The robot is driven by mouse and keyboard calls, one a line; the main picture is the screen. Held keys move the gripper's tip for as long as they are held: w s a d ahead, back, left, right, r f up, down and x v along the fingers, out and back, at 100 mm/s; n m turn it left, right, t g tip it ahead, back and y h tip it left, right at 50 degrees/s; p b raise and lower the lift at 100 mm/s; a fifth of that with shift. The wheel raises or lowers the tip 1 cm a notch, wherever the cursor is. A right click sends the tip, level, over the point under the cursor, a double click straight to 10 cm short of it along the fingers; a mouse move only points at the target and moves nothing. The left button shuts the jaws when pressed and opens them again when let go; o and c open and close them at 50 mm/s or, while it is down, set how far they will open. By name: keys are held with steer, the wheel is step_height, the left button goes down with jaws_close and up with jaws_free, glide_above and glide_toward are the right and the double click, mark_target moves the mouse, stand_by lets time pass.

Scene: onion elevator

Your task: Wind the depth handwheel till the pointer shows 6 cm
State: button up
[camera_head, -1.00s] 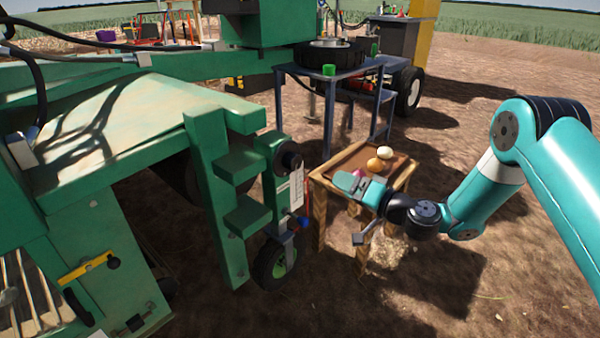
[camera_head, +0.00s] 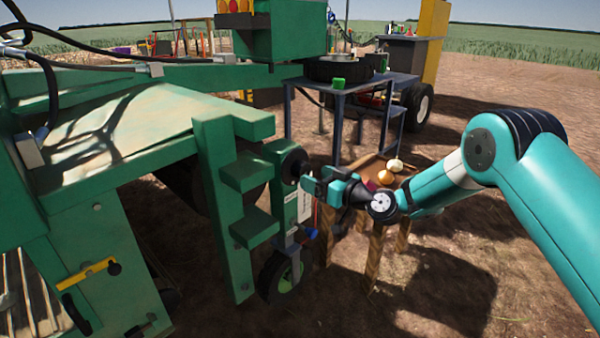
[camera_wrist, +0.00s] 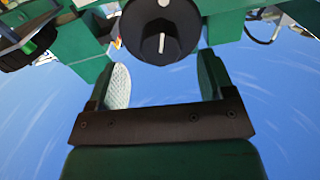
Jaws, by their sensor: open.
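The depth handwheel is a round black knob (camera_head: 293,166) on the green machine's post, left of my gripper in the head view. In the wrist view the black knob (camera_wrist: 160,40) carries a white line and lies just beyond the fingertips, in line with the gap. My gripper (camera_head: 307,183) points left at the knob; its two pale-padded fingers (camera_wrist: 162,72) are apart with nothing between them. A white scale plate (camera_head: 304,206) is on the post below the knob. The pointer and its reading are too small to tell.
A small wheel (camera_head: 288,277) stands below the post, with a blue knob (camera_head: 311,233) above it. A wooden table (camera_head: 374,232) with onions stands behind and below my forearm. A dark blue metal stand (camera_head: 338,130) is farther back. Open soil lies to the right.

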mark_target(306, 172)
steer(key=b+x, duration=0.1)
steer(key=x, duration=0.5)
steer(key=shift+w+a, duration=0.1)
steer(key=shift+a, duration=0.05)
steer(key=c, duration=0.9)
